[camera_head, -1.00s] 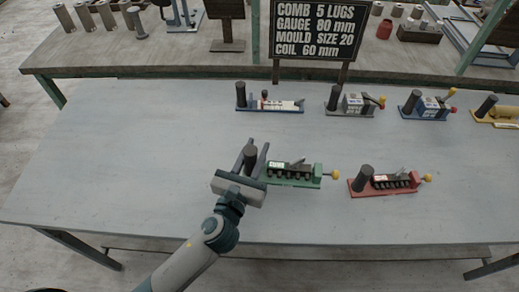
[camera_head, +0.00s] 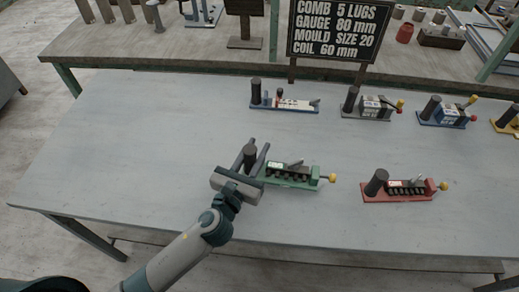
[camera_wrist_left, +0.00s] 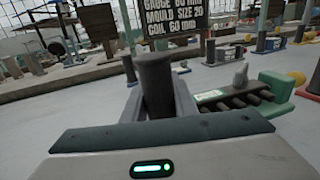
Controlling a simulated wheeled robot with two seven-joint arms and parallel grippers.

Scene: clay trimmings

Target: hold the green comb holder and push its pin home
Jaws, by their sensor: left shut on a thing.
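The green comb holder (camera_head: 290,184) lies on the grey table with its dark upright post at its left end. A row of dark lugs and a grey lever stand on its base, and a yellow-knobbed pin (camera_head: 332,178) sticks out at its right end. My left gripper (camera_head: 253,158) is shut on the post, with one finger on each side. In the left wrist view the dark post (camera_wrist_left: 154,85) stands between the fingers, and the green holder (camera_wrist_left: 275,88) extends to the right. My right gripper is not in view.
A red holder (camera_head: 400,197) with a yellow knob stands to the right. Behind are a blue-based one (camera_head: 285,106), a grey one (camera_head: 367,116) and a blue one (camera_head: 442,124). A sign (camera_head: 333,28) stands at the back. The table's left side is clear.

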